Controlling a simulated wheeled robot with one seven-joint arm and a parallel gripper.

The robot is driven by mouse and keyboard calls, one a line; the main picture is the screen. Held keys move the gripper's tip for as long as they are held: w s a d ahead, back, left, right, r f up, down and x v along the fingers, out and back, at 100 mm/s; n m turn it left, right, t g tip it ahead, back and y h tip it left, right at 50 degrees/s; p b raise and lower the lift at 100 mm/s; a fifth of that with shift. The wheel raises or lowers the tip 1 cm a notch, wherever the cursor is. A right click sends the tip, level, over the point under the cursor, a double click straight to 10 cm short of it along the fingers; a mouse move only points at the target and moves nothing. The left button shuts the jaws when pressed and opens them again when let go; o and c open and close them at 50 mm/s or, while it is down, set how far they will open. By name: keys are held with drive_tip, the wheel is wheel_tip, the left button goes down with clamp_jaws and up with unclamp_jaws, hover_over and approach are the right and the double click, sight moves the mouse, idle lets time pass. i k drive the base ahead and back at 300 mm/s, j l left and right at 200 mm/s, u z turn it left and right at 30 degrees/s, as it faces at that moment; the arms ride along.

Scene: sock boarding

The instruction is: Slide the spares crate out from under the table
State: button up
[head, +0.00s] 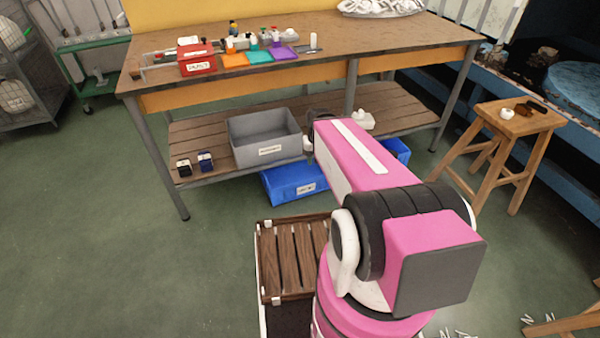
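A blue crate (283,184) sits on the floor under the table's lower shelf, its front poking out a little past the shelf edge. It has a white label that I cannot read for certain. My pink arm crosses in front of its right part. Another blue piece (398,151) shows right of the arm; I cannot tell whether it is the same crate. The table (130,85) has a brown top, grey legs and a slatted lower shelf (395,112).
A grey labelled bin (264,137) stands on the lower shelf, with two small dark items left of it. A red box (197,64) and coloured mats lie on the tabletop. A wooden stool (515,122) stands right. The green floor (130,260) at left is clear.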

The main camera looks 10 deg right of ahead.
sight(288, 182)
drive_tip(key=i+j+z, duration=0.15)
drive_tip(key=z, duration=0.25)
drive_tip(key=i+j+z, duration=0.1)
drive_tip(key=j+z, duration=0.25)
drive_tip(key=l, duration=0.15)
